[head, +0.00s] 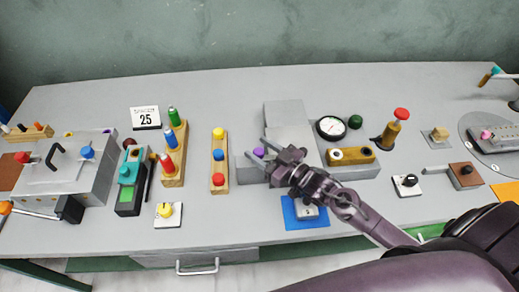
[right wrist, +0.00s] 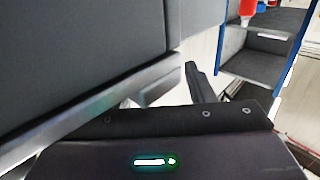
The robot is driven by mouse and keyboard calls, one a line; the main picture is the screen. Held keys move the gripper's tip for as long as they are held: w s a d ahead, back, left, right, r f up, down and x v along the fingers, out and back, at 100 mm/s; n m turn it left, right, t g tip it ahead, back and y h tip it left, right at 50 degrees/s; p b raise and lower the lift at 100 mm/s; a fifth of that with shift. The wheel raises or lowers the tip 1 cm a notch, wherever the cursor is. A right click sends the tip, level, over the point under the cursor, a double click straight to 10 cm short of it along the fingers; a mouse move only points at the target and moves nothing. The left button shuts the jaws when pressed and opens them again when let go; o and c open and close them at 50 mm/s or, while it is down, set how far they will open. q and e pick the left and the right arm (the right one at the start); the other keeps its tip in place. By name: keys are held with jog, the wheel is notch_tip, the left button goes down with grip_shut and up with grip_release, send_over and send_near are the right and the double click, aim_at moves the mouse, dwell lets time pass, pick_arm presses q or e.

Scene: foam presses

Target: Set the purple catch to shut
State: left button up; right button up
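The purple catch (head: 259,152) shows as a small round purple knob on the low left part of a grey block near the middle of the bench. My right gripper (head: 257,147) reaches in from the lower right in the head view. Its two fingers look spread, one on each side of the purple knob in the picture. I cannot tell whether they touch it. In the right wrist view, large grey surfaces fill the left side, and the purple catch does not show. My left gripper is not in view.
Wooden racks with coloured pegs (head: 218,160) stand left of the grey block. A gauge (head: 331,127), a wooden block (head: 351,156) and a red-topped peg (head: 401,114) stand to the right. A blue pad (head: 292,219) lies under my right arm.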

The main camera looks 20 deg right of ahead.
aim_at(262, 150)
jog(key=shift+a, duration=0.1)
jog(key=shift+r, duration=0.55)
notch_tip(262, 150, up, 19)
jog(key=b, duration=0.2)
jog(key=shift+f, duration=0.1)
